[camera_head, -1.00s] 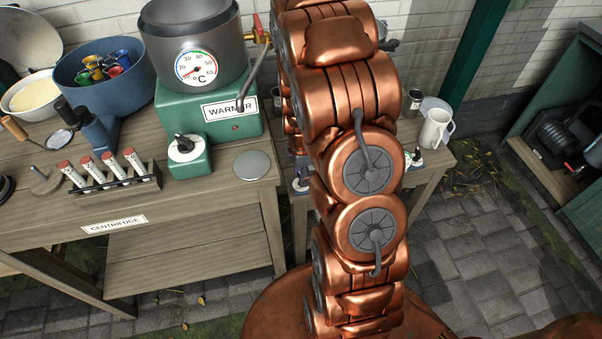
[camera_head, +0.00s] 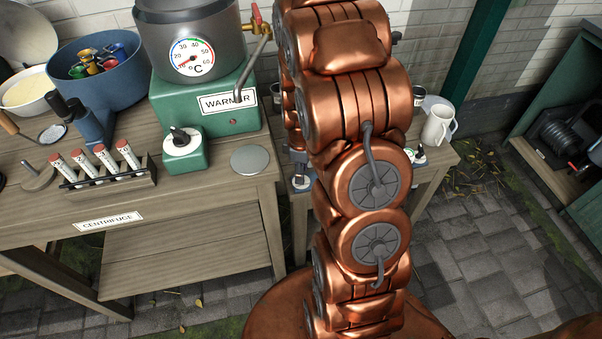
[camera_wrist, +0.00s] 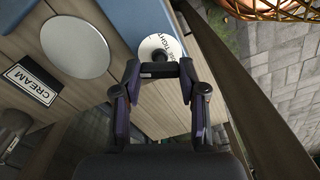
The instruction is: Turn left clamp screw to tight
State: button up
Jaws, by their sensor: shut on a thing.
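The left clamp screw shows in the wrist view as a white dial (camera_wrist: 152,44) with black lettering, which seems to include "TIGHT", and a dark knob in its middle. My gripper (camera_wrist: 159,68) is over the dial, its dark fingertips closed in on the knob. The fingertips hide most of the knob, so its exact pointing cannot be read. In the head view, a small white dial (camera_head: 301,184) shows low beside my copper arm, with a grey part of my gripper just above it. My arm hides the rest.
In the wrist view, a round metal plate (camera_wrist: 76,46) and a CREAM label (camera_wrist: 33,82) lie beside the blue block (camera_wrist: 115,17). In the head view, the green warmer (camera_head: 218,118) stands left of my arm; white mugs (camera_head: 438,124) stand right. Paved floor (camera_head: 480,250) is open at right.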

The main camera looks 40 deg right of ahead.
jog(key=m+b, duration=0.2)
jog(key=m, duration=0.4)
jog(key=shift+w, duration=0.1)
jog(key=m, duration=0.6)
jog(key=shift+m+b, duration=0.4)
jog(key=o, duration=1.1)
jog(key=shift+o, duration=0.2)
jog(key=shift+r, duration=0.15)
notch_tip(320, 180, up, 12)
dwell(0.7)
